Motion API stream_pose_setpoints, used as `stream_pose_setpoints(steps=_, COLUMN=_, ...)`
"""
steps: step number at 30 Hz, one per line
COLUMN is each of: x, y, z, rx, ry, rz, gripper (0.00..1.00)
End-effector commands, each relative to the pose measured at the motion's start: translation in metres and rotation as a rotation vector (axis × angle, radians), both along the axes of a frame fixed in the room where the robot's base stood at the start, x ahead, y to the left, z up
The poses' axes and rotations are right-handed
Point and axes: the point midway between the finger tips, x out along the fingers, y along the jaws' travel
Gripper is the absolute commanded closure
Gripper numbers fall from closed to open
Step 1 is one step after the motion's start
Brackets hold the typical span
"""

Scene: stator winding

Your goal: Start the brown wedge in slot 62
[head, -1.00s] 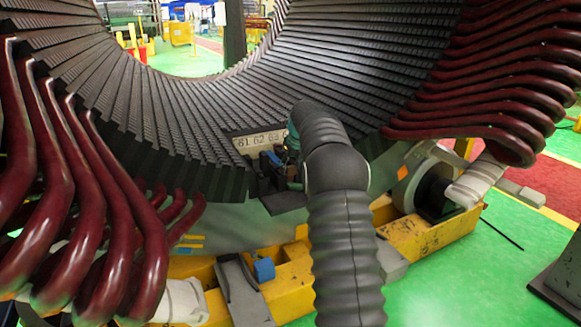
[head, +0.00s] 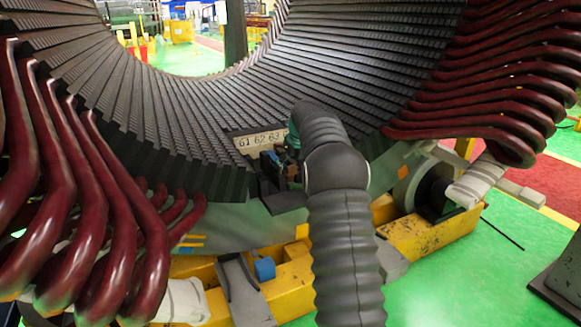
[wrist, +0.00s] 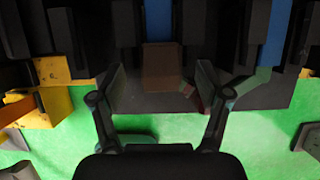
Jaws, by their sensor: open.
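The brown wedge (wrist: 161,62) shows in the wrist view as a dark brown block end, just below a blue strip (wrist: 158,18) between black stator teeth. My gripper (wrist: 161,80) is open, with one finger on each side of the wedge and a visible gap to each. The wedge's far end is hidden, so how deep it sits in the slot cannot be told. In the head view a pale plate (head: 262,139) reads 61, 62, 63 at the stator's lower edge. My gripper (head: 274,168) is there just below it, partly hidden by my arm.
Dark red coil ends (head: 130,225) bulge at the left, and more (head: 480,125) at the right. The stator (head: 200,110) curves above. A yellow support frame (head: 290,285) with a roller (head: 425,185) stands below on the green floor (head: 460,270).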

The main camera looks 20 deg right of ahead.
Motion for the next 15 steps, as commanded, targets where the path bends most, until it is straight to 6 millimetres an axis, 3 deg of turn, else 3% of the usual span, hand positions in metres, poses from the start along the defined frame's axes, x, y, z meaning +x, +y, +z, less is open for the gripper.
stream_pose_setpoints(steps=15, x=-0.034, y=-0.001, z=0.084, rx=-0.001, ry=-0.003, rz=0.001, gripper=0.24)
